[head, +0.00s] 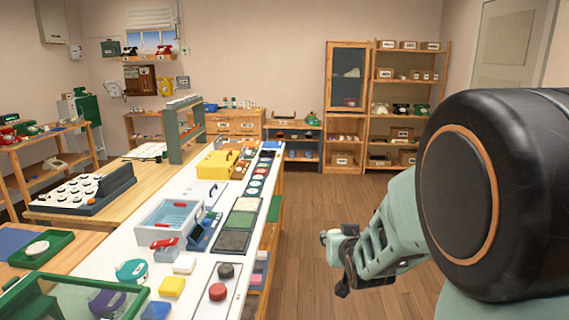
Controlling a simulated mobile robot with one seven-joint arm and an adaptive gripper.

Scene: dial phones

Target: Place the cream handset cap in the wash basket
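A pale grey basket (143,232) with a light blue inside and red grips stands on the white bench; I take it for the wash basket. My gripper (334,264) hangs over the floor to the right of the bench, apart from the basket. A small pale rounded piece (333,250) shows at its fingers. I cannot tell whether it is the cream handset cap held there or part of the gripper. A pale round piece (37,248) lies in a green tray at the far left; I cannot tell whether it is a cap.
A red phone-like piece (164,244), a white block (184,265), a yellow block (171,287) and a teal phone (132,271) crowd the bench near the basket. A yellow toolbox (216,164) stands behind it. The wooden floor (320,205) right of the bench is clear.

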